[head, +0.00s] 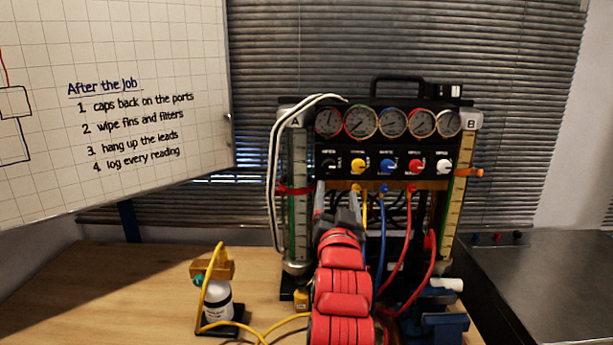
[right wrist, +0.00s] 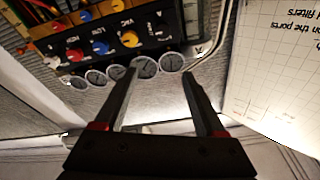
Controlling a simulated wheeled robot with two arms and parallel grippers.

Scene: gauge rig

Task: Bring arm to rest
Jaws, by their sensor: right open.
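My red right arm (head: 341,285) reaches up from the bottom in the head view. Its grey right gripper (head: 337,205) is in front of the left part of the gauge rig (head: 400,130). The right wrist view, which shows the rig upside down, has the two dark fingers (right wrist: 160,74) spread apart with nothing between them. The fingertips overlap the row of gauges in that view. I cannot tell how far they are from the rig. My left gripper is not in view.
A white bottle (head: 217,298) with a yellow hose stands on the wooden table (head: 120,290). Yellow, blue and red hoses (head: 381,240) hang from the rig beside my arm. A whiteboard (head: 120,100) is at upper left. A dark bench (head: 540,280) is at right. The table's left side is clear.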

